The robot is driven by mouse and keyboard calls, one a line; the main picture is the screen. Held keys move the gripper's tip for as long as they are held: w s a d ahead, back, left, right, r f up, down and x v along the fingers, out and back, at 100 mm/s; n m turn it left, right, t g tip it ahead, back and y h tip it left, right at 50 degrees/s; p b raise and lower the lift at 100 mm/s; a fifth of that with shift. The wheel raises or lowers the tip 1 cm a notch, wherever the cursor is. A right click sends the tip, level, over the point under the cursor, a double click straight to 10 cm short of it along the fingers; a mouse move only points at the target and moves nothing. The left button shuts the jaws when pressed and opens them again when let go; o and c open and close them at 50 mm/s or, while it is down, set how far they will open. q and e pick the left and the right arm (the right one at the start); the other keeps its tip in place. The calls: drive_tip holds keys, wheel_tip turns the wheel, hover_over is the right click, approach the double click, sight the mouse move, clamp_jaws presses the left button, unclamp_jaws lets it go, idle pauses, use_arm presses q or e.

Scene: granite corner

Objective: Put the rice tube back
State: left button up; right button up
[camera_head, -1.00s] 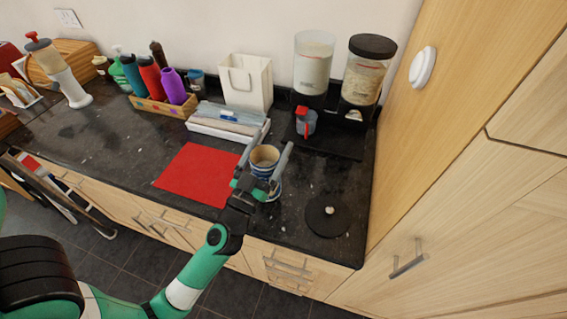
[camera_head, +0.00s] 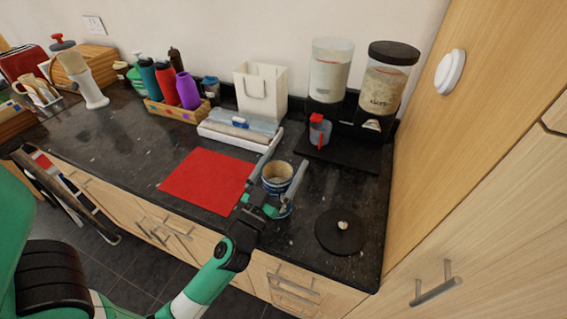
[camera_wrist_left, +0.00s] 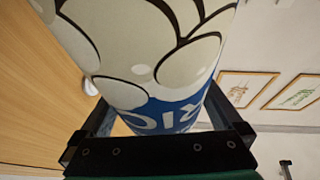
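The rice tube (camera_head: 275,171) is an open-topped blue-and-white cylinder near the front edge of the dark counter. In the left wrist view, the tube (camera_wrist_left: 150,60) fills much of the picture, with pale rounded shapes and a blue band with white letters. My left gripper (camera_head: 292,147) has one finger along each side of the tube, and both fingers appear pressed against it. The fingertips are hidden behind the tube in the wrist view. Whether the tube is lifted off the counter is unclear. My right gripper is not in view.
A red mat (camera_head: 205,180) lies left of the tube, and a black lid with a knob (camera_head: 330,240) lies right. A wooden cabinet (camera_head: 475,165) borders the right.

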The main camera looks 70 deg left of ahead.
use_arm(q)
drive_tip(key=shift+r, duration=0.1)
drive_tip(key=shift+s+d, duration=0.1)
drive_tip(key=v, duration=0.2)
drive_tip(key=shift+s+d+f+b, duration=0.2)
drive_tip(key=shift+s+f+b, duration=0.05)
drive_tip(key=shift+f+b, duration=0.05)
drive_tip(key=s+d, duration=0.7)
drive_tip(key=s, duration=0.2)
drive_tip(key=shift+s+d+r+b, duration=0.2)
drive_tip(key=shift+s+d+b, duration=0.05)
drive_tip(key=shift+s+b, duration=0.05)
